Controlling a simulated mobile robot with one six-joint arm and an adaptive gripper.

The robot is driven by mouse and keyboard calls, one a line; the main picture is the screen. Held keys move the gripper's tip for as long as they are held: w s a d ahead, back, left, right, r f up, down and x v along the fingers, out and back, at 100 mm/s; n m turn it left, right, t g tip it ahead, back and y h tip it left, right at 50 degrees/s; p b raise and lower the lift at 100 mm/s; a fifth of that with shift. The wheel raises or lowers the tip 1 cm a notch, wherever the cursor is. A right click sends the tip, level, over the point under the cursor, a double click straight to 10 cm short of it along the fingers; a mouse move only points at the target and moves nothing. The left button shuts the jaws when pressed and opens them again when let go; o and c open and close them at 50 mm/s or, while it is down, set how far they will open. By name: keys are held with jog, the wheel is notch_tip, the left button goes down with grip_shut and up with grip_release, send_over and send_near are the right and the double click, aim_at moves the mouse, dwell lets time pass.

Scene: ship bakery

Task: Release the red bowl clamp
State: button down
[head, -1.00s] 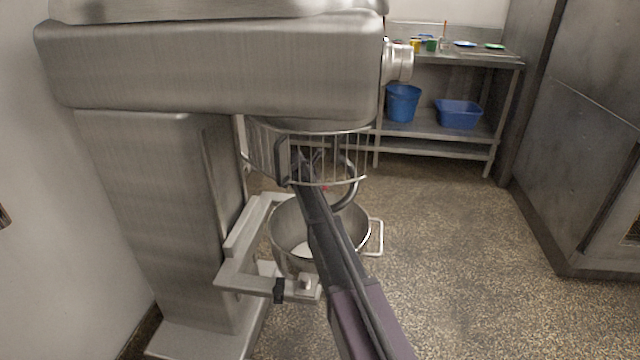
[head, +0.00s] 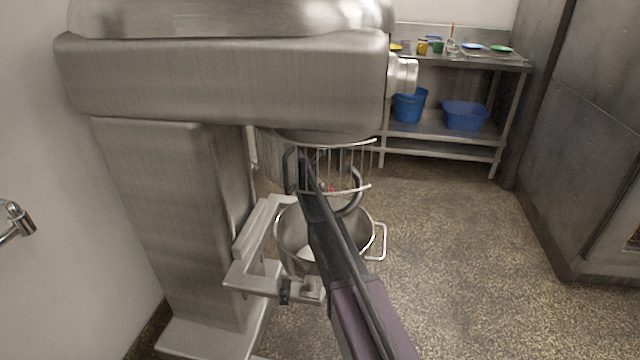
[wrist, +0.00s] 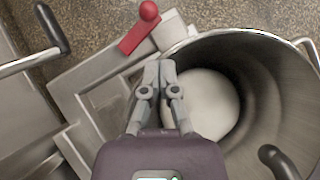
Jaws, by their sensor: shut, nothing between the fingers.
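The red clamp (wrist: 135,34), a flat red lever with a round knob, lies on the metal bowl support (wrist: 92,88) at the top of the wrist view. My gripper (wrist: 160,66) is shut and empty, with its fingertips just below the clamp in the picture and apart from it. The steel bowl (wrist: 262,45) is right of the fingers, with white contents (wrist: 210,100) inside. In the head view the bowl (head: 368,238) sits in the mixer's support arms. A small red spot (head: 330,189) shows behind my arm; I cannot tell whether it is the clamp.
The large mixer (head: 220,80) and its wire guard (head: 350,165) stand over the bowl. A black-handled lever (wrist: 52,28) is at the wrist view's upper left. A steel table (head: 440,125) with blue tubs stands behind. The floor on the right is clear.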

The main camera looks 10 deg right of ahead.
jog(key=s+a+m+y+p, duration=0.2)
jog(key=s+a+m+y, duration=0.35)
jog(key=s+a, duration=1.45)
jog(key=s+r+m+g+y+p, duration=0.1)
jog(key=s+r+m+p, duration=0.35)
jog(key=s, duration=0.45)
jog(key=s+r+m+g+y+p, duration=0.1)
jog(key=s+r+m+p, duration=0.3)
jog(key=s, duration=0.5)
jog(key=s+d+r+m+g+p, duration=0.1)
jog(key=d+r+m+p, duration=0.3)
jog(key=r+p, duration=0.5)
jog(key=s+d+r+m+g+h+p, duration=0.1)
jog(key=s+d+r+m+p, duration=0.1)
jog(key=d+r+m+p, duration=0.2)
jog(key=s+d+r+m+g+p, duration=0.1)
jog(key=d+r+m+p, duration=0.3)
jog(key=d+r+p, duration=0.5)
notch_tip(320, 180, up, 5)
jog(key=s+p, duration=0.1)
jog(key=p, duration=0.6)
jog(key=shift+s+r+p, duration=0.2)
jog(key=shift+p, duration=0.2)
jog(key=shift+a+h, duration=0.1)
jog(key=shift+h, duration=0.15)
